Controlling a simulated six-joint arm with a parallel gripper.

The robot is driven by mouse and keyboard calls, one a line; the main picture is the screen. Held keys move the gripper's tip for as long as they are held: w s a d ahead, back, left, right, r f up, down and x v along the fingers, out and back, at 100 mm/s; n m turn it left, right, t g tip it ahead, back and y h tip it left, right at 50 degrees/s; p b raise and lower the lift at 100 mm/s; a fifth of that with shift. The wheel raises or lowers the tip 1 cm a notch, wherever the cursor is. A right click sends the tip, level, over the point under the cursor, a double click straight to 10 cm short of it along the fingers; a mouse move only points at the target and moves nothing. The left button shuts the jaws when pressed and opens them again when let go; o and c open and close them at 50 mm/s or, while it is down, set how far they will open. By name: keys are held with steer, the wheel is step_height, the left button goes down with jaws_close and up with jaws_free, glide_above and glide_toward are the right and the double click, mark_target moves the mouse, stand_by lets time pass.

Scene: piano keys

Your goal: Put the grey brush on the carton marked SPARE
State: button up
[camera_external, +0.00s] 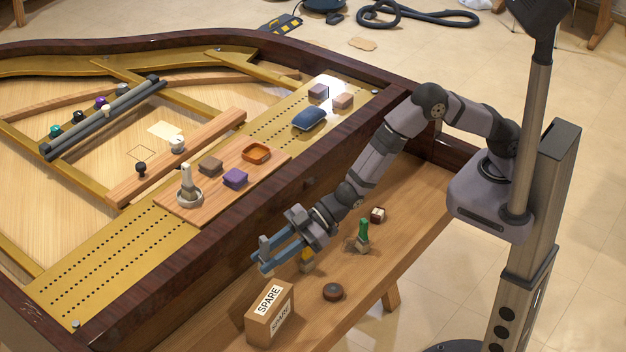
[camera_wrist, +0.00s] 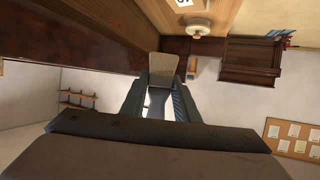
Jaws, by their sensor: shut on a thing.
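My gripper (camera_external: 264,260) is at the near end of the arm, above the wooden bench and a little above and behind the carton. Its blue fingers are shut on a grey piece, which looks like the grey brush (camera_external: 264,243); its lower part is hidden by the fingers. In the wrist view the grey-beige end of the brush (camera_wrist: 162,68) shows between the fingertips (camera_wrist: 160,88). The carton marked SPARE (camera_external: 257,327) is a brown box standing on the bench, with labels on its top and side. Its top looks clear.
On the bench are a green-handled brush (camera_external: 363,234), a yellow-handled item (camera_external: 307,264) partly behind my gripper, a dark round tin (camera_external: 333,291) and a small box (camera_external: 377,214). The piano's dark rim (camera_external: 225,231) rises along the left side of the bench.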

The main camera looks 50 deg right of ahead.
steer(key=shift+f, duration=0.2)
steer(key=p, duration=0.2)
glide_above(270, 303)
steer(key=shift+w+f, duration=0.1)
steer(key=shift+f, duration=2.7)
steer(key=shift+f, duration=0.1)
steer(key=shift+f+p, duration=0.4)
steer(key=shift+f, duration=1.55)
steer(key=shift+f, duration=0.15)
steer(key=o, duration=1.1)
steer(key=b+v, duration=0.2)
steer(key=v, duration=1)
